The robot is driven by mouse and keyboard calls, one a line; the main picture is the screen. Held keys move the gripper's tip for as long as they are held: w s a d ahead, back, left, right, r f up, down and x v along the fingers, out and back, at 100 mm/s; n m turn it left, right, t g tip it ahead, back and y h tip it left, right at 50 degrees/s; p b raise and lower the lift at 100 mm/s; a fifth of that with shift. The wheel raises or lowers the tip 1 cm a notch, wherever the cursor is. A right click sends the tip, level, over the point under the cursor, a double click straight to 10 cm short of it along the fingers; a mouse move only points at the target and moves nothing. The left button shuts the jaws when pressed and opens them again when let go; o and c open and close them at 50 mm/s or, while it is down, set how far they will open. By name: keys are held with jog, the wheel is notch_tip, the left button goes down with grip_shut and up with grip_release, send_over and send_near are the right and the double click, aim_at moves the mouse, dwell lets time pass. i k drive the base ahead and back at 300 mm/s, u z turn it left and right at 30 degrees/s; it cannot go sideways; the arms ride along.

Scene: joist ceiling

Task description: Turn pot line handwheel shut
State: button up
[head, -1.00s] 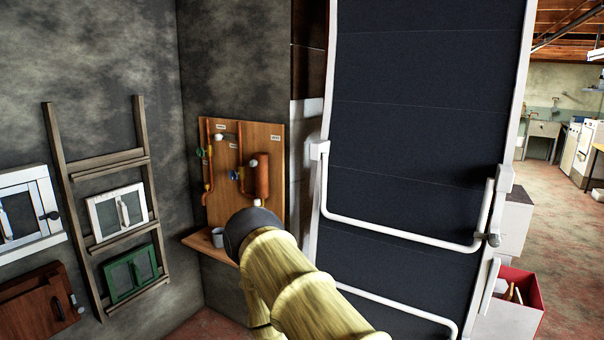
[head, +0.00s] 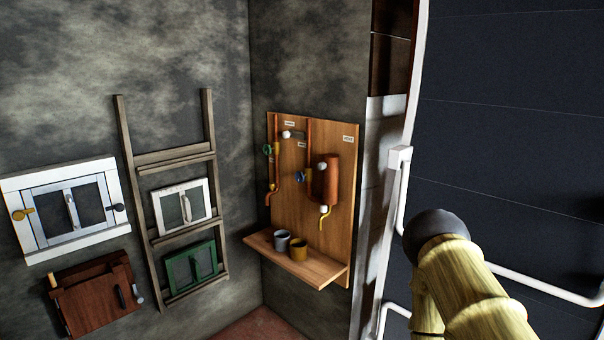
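A wooden board (head: 288,212) in the corner carries copper pipes and a copper cylinder (head: 331,177). A green handwheel (head: 267,149) sits on the left pipe, and a blue handwheel (head: 300,176) sits left of the cylinder. Small labels on the board are too small to read, so I cannot tell which wheel is the pot line's. A yellow spout (head: 323,219) hangs below the cylinder. My gripper is not in view; only part of my arm shows at lower right, apart from the board in the picture.
A ladder-like rack (head: 133,190) with a white-framed door (head: 160,208) and a green-framed door (head: 172,272) stands left of the board. A white cabinet (head: 75,244) and a brown box (head: 90,300) are further left. A large dark panel (head: 510,130) with white rails fills the right.

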aim_at(299, 176)
jog(key=u, duration=2.05)
jog(key=k, duration=1.65)
jog(key=z, duration=1.2)
jog(key=i, duration=1.55)
